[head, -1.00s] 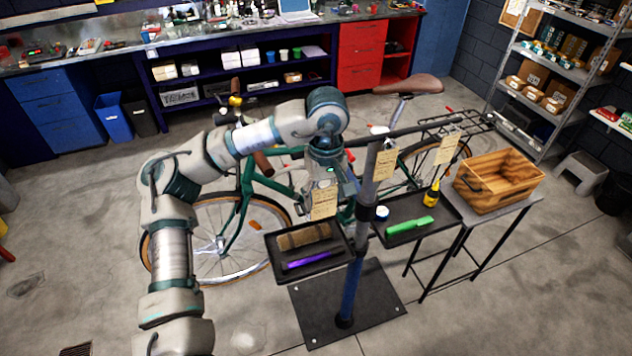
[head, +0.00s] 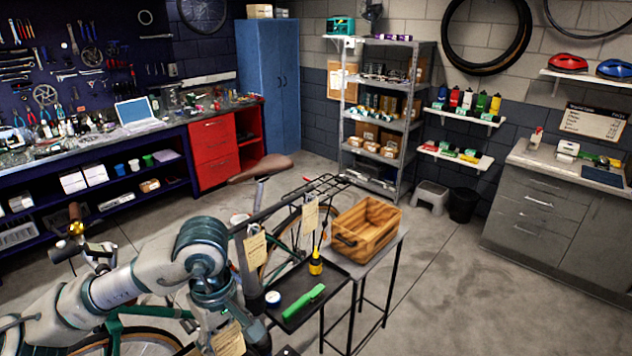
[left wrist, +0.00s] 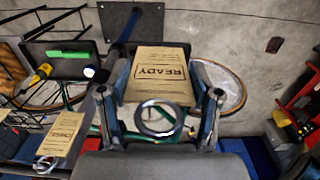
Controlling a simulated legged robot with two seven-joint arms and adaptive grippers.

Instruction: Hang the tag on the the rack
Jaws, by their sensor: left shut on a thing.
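My left gripper (head: 216,306) is shut on a tan paper tag (head: 228,340), which hangs below it, left of the stand's post. In the left wrist view the tag (left wrist: 157,85) reads READY, and its metal ring (left wrist: 158,118) sits between the fingers (left wrist: 160,108). The rack is a dark bar (head: 277,206) on the upright post (head: 253,275). Two other tan tags hang from the bar: a nearer one (head: 255,250) and a farther one (head: 310,214). One hanging tag (left wrist: 65,130) also shows in the left wrist view. My right gripper is not in view.
A black tray (head: 322,277) on the stand holds a green-handled tool (head: 304,303), a yellow bottle (head: 316,264) and a small roll (head: 273,298). A wooden crate (head: 367,230) sits on a side table behind it. A bike stands behind the post. Open floor lies to the right.

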